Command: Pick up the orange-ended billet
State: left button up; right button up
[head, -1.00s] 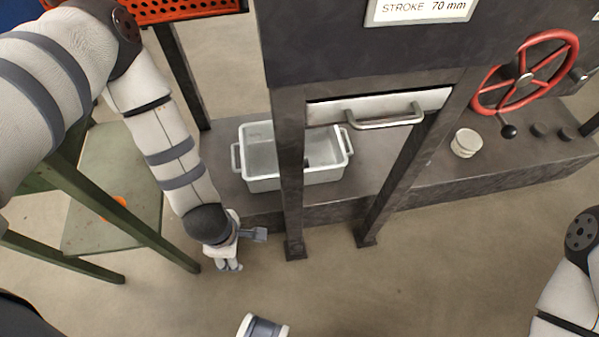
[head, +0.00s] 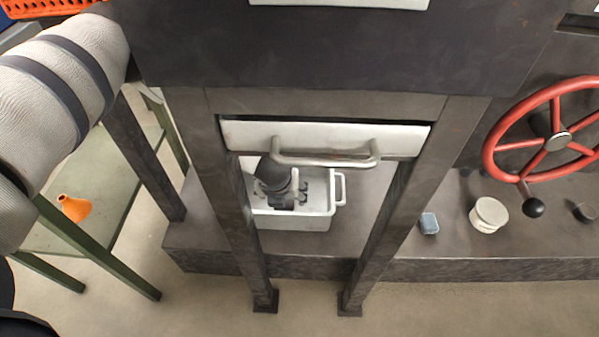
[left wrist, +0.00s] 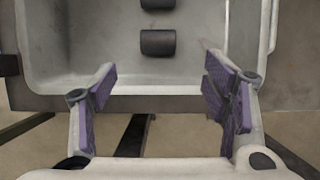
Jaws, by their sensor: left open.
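A white tray (head: 306,223) with side handles stands on the dark ledge behind the press frame; the left wrist view shows its floor and near wall (left wrist: 150,81). Two dark cylindrical billets lie in it, one in full view (left wrist: 157,43) and one cut off at the top edge (left wrist: 157,4). No orange end shows on either. My left gripper (left wrist: 160,68) is open and empty, its fingers apart over the tray's near wall, short of the nearer billet. My right gripper is out of view.
Two dark posts of the press frame (head: 228,200) and a white drawer front with a handle (head: 325,155) stand before the tray. A red handwheel (head: 489,150), a pale round pot (head: 488,214) and a small blue block (head: 428,223) are right.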

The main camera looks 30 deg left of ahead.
pick_arm(q)
jog(key=b+x, duration=0.6)
jog(key=x, duration=0.6)
jog(key=shift+a, duration=0.25)
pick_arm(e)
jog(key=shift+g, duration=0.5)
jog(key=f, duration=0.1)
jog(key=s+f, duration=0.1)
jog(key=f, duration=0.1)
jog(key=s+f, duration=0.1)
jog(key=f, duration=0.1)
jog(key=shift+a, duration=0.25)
pick_arm(q)
jog(key=shift+r, duration=0.1)
jog(key=shift+w, duration=0.1)
grip_shut()
notch_tip(320, 180, up, 10)
jog(key=p, duration=0.4)
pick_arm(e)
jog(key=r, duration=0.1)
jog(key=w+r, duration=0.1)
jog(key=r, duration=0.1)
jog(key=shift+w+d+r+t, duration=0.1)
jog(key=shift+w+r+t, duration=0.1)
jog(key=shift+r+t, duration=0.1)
